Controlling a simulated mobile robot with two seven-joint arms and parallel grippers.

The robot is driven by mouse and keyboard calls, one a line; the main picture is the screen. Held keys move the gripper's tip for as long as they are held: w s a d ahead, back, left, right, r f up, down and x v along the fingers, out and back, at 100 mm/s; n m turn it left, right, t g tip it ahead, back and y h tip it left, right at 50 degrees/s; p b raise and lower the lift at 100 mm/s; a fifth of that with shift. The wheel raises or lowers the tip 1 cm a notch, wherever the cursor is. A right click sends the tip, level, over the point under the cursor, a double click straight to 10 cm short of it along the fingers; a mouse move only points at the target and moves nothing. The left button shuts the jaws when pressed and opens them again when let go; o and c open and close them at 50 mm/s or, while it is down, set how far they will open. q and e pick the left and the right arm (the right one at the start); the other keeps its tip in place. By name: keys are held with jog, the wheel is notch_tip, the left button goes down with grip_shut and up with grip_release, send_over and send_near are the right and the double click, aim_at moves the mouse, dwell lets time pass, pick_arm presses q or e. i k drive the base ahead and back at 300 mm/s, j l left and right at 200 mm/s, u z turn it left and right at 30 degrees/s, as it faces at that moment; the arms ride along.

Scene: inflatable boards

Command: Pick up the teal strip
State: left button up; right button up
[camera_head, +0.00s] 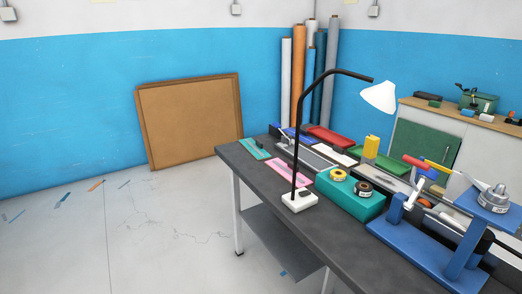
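A flat teal strip (254,149) lies on the dark grey workbench (330,232), close to its far left corner. It is small in the camera_head view, and a small dark mark shows near its middle. A flat pink piece (290,172) lies nearer along the same edge. Neither of my grippers is in view, so nothing shows of their state or their distance from the strip.
A black lamp (297,150) on a white base stands near the bench's left edge, in front of the pink piece. A teal box (350,197) with tape rolls and a blue press (430,240) stand nearer. Open floor (140,230) lies left.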

aim_at(256, 148)
jog(key=i+j+z, duration=0.15)
jog(key=z, duration=0.3)
jog(key=i+j+z, duration=0.25)
jog(key=z, duration=0.2)
jog(key=i+j+z, duration=0.1)
jog(key=j+z, duration=0.15)
jog(key=z, duration=0.2)
jog(key=i+j+z, duration=0.15)
jog(key=j, duration=0.35)
jog(key=i+j+z, duration=0.1)
jog(key=j, duration=0.4)
jog(key=i+j+z, duration=0.15)
jog(key=j, duration=0.4)
jog(key=j+z, duration=0.1)
jog(key=j, duration=0.4)
